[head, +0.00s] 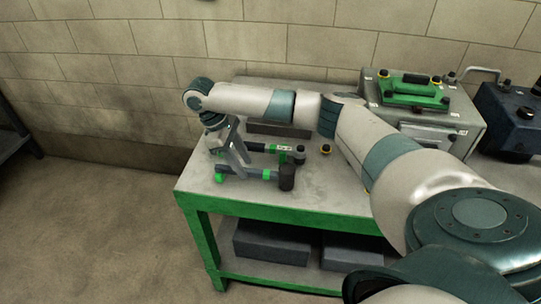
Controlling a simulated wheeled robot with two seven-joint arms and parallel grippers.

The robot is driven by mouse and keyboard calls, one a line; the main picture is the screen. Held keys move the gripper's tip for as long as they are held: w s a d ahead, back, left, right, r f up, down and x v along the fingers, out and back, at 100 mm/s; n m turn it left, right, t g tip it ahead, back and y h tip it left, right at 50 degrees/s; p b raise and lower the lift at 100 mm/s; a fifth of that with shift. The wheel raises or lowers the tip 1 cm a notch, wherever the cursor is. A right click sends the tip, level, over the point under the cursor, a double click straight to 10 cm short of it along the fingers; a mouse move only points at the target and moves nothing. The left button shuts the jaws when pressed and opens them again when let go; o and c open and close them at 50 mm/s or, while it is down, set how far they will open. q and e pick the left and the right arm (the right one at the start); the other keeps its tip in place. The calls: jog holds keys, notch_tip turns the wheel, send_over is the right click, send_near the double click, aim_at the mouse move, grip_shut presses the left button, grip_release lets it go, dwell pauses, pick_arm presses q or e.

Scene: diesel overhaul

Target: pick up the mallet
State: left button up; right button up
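A mallet with a black head (287,178) lies near the left end of the green-framed workbench (203,192), its dark handle with green parts pointing left. My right arm reaches across the bench from the right, and my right gripper (237,168) points down over the handle's left part. The gripper hides some of the handle. Whether its fingers are open, shut or touching the handle cannot be made out. My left gripper is not in view.
A similar tool with a grey head (299,155) lies just behind the mallet. A grey machine box with a green top part (411,92) and a dark blue unit (514,115) stand at the right. Dark boxes (272,243) sit on the lower shelf. The floor at left is clear.

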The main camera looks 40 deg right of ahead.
aim_at(247, 170)
jog(key=shift+w+p+x, duration=0.15)
jog(key=shift+p+x, duration=0.35)
jog(key=shift+x, duration=0.8)
jog(key=shift+w+p+x, duration=0.15)
jog(key=shift+p+x, duration=0.35)
jog(key=shift+x, duration=0.8)
jog(key=shift+d, duration=0.1)
grip_shut()
